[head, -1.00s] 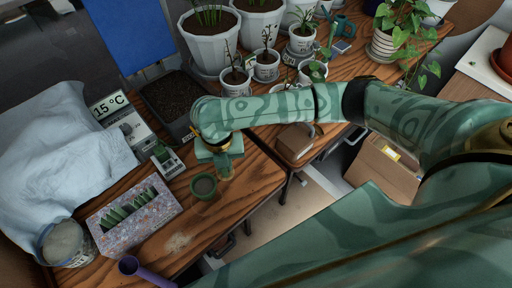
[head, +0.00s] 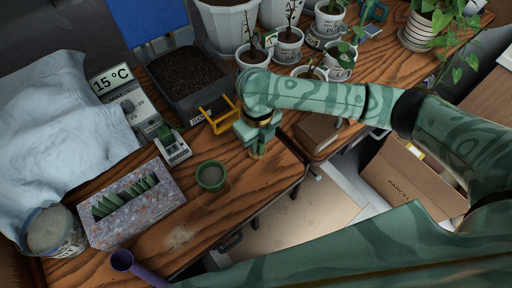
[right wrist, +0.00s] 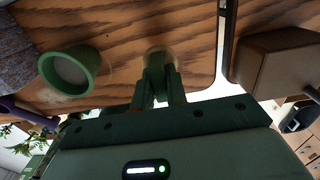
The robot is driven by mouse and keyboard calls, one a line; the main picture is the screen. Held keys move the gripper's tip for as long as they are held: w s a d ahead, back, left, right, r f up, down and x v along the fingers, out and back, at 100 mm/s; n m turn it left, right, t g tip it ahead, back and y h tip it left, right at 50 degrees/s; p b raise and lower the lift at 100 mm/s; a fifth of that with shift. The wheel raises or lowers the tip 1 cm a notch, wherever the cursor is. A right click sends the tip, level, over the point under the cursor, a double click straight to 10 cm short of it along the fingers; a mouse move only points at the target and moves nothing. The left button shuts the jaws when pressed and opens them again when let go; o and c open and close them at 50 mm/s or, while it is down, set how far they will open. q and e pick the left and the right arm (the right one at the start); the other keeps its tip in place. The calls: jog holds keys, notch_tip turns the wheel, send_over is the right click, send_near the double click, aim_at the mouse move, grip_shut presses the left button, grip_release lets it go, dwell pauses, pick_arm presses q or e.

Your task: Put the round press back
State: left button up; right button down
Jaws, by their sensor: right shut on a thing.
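My right gripper (head: 257,148) is shut on the round press, a small pale tan piece (right wrist: 158,58) showing just beyond the fingertips in the right wrist view. The gripper mostly hides it in the head view, where its lower end (head: 258,154) shows over the wooden table. I cannot tell whether it touches the table. A green pot (head: 211,177) filled with grey-brown material stands to the left of the gripper, apart from it; it also shows in the right wrist view (right wrist: 70,70). My left gripper is not in view.
A yellow frame (head: 217,114) stands beside the dark soil tray (head: 187,80). A brown block (head: 318,135) lies right, past a table gap. Bare wood lies in front of the gripper.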

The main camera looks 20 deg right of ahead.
jog(key=shift+w+d+f, duration=0.1)
jog(key=shift+w+f, duration=0.4)
jog(key=shift+f, duration=0.1)
jog(key=f, duration=0.1)
jog(key=f+b, duration=0.2)
jog(key=f, duration=0.1)
jog(key=shift+w+d, duration=0.1)
jog(key=shift+w, duration=0.25)
jog(key=shift+r, duration=0.2)
jog(key=shift+f, duration=0.1)
jog(key=c, duration=1.8)
grip_release()
jog(key=shift+f, duration=0.1)
jog(key=o, duration=0.4)
